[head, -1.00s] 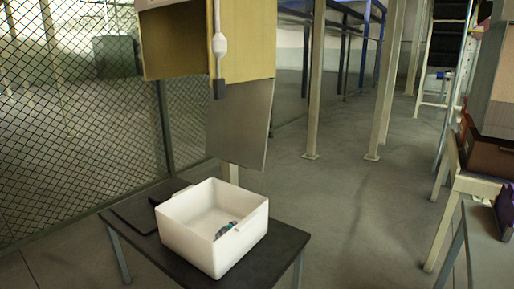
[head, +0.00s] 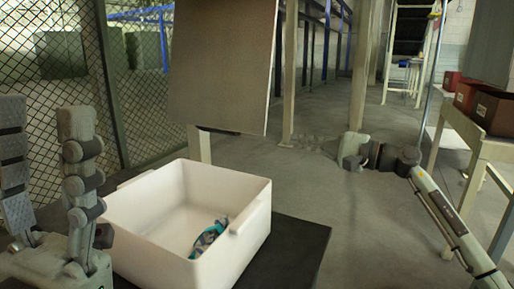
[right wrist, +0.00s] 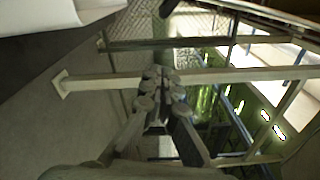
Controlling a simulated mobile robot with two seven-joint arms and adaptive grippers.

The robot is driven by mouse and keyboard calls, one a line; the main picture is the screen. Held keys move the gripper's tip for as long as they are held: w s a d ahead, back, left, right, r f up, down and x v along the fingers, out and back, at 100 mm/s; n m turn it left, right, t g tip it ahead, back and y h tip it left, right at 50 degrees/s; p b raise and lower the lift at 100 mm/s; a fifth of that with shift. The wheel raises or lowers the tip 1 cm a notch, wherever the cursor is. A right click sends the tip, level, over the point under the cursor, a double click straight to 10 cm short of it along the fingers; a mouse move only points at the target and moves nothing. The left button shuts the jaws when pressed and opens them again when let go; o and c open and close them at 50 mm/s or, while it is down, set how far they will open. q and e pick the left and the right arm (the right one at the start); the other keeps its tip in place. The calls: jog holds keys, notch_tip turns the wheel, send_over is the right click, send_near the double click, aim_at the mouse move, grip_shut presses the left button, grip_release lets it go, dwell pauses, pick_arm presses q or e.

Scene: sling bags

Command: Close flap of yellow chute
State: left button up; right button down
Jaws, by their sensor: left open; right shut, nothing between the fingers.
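The chute's flap (head: 224,65) is a flat grey-brown panel hanging down at the top middle of the head view. The yellow chute body is out of the picture above it. My left gripper (head: 43,113) is upright and open at the left edge, in front of the white bin's left side, apart from the flap. My right gripper (head: 350,150) is shut and empty, to the right of the flap and lower, with clear floor behind it. In the right wrist view its fingers (right wrist: 160,85) are together with nothing between them.
A white bin (head: 112,218) with a small teal and dark item (head: 208,238) inside stands on a dark table (head: 300,248) below the flap. A mesh fence is at left. Red-brown boxes (head: 492,112) sit on a stand at right. Posts stand behind.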

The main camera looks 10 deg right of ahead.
jog(key=w+a+b, duration=0.1)
jog(key=w+a, duration=0.2)
jog(key=a, duration=0.8)
jog(key=shift+w+r+n, duration=0.25)
jog(key=shift+w+n, duration=0.15)
